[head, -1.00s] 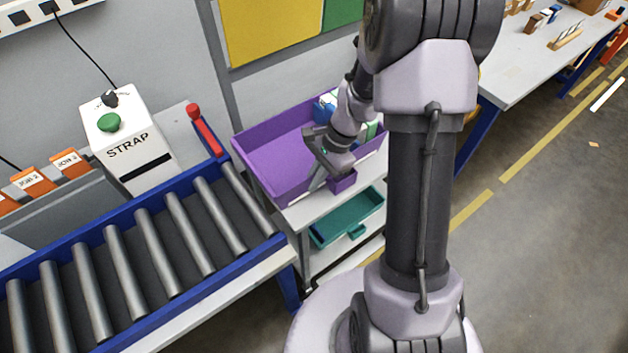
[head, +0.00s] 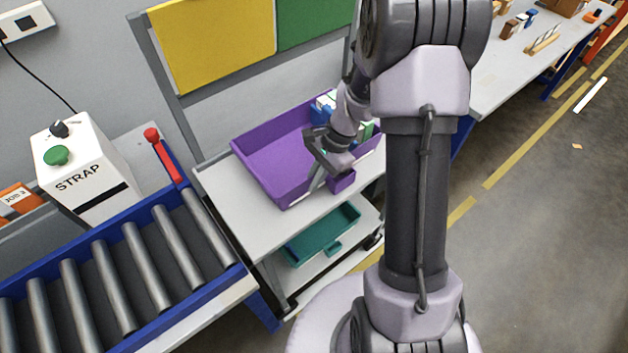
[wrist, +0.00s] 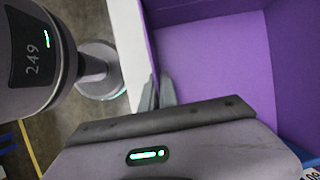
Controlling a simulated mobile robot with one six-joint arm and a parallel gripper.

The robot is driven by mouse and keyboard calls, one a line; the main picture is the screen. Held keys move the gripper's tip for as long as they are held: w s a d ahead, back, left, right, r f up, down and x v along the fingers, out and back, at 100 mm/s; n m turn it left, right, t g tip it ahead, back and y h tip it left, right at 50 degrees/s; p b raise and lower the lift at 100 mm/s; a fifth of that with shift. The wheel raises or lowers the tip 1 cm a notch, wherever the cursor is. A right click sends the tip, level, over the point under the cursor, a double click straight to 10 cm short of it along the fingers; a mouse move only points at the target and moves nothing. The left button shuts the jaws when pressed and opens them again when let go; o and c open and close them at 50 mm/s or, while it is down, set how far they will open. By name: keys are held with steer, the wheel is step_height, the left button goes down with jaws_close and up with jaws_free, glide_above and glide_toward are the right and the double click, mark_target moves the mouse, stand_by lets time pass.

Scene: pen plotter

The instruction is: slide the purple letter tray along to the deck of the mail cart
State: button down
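The purple letter tray (head: 270,158) rests on the light grey deck (head: 235,210) of the mail cart, with bare deck to its left. Blue, white and green items stand in its right end. My gripper (head: 326,176) is at the tray's near wall, close to its projecting front part. In the wrist view, the fingers (wrist: 158,92) sit close together on the tray's wall (wrist: 149,45) and appear shut on it. The tray's right end is partly hidden by my arm.
The roller conveyor (head: 130,285) with blue rails ends left of the cart. A white STRAP box (head: 85,165) and a red-handled lever (head: 162,155) stand behind it. A teal tray (head: 320,238) lies on the cart's lower shelf. A workbench (head: 500,75) stands at the right.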

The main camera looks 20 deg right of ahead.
steer(key=shift+d, duration=0.1)
steer(key=c, duration=1.6)
jaws_free()
steer(key=shift+o, duration=0.2)
steer(key=p+v, duration=0.6)
steer(key=v, duration=1.1)
steer(key=shift+r, duration=0.25)
